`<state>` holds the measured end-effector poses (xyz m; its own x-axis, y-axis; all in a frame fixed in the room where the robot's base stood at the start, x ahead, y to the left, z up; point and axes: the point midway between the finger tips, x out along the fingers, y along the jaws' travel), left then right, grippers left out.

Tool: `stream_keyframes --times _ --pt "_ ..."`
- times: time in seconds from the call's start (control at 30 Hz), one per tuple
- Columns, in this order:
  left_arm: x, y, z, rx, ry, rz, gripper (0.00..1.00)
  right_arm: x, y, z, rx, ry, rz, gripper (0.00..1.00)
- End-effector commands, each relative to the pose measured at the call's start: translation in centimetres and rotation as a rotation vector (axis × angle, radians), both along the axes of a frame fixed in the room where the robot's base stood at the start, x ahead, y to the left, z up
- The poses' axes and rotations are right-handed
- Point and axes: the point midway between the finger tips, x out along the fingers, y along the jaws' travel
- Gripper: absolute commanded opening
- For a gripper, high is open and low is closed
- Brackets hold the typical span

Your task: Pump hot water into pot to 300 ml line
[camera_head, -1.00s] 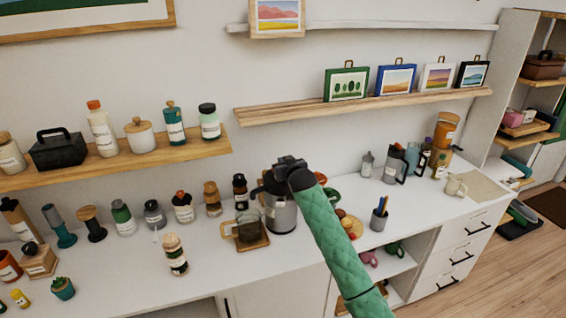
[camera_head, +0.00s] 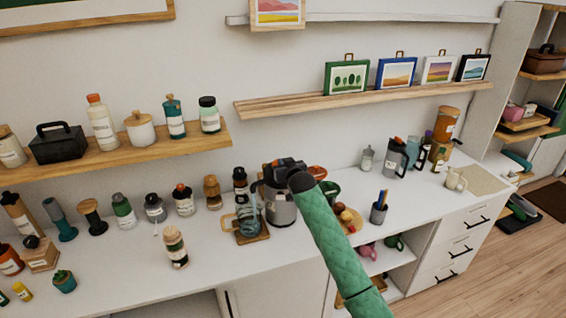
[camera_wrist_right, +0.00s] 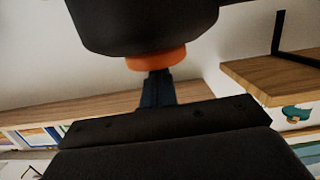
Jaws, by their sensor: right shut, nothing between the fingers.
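The silver hot-water dispenser (camera_head: 281,208) with a dark top stands on the counter. The clear glass pot (camera_head: 241,226) stands just left of it on a wooden coaster (camera_head: 263,237). Pale blue, water-like streaks show in and above the pot; the level and its 300 ml line are too small to read. My right gripper (camera_head: 284,166) is shut and empty, over the dispenser's top. In the wrist view, its dark fingers (camera_wrist_right: 157,86) meet an orange button (camera_wrist_right: 156,59) on a dark lid (camera_wrist_right: 145,22); that view looks upside down. My left gripper is out of view.
Several jars and grinders stand along the counter to the left, with a labelled one (camera_head: 175,247) near the pot. A pen cup (camera_head: 379,212) and a plate of food (camera_head: 347,218) are right of the dispenser. Wall shelves (camera_head: 350,103) hang above.

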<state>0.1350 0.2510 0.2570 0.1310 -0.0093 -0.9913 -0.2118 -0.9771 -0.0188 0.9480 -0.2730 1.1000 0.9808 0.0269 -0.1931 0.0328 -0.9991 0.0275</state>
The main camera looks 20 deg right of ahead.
Motion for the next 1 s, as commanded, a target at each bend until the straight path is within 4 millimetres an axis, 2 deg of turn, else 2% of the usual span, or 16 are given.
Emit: stream_keyframes --times 0.8,1.0 --pt "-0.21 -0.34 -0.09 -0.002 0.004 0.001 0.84 -0.05 0.00 -0.49 0.000 0.007 0.000 0.00" --pt "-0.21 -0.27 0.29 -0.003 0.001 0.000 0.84 0.18 -0.05 0.27 0.000 0.006 0.000 0.00"
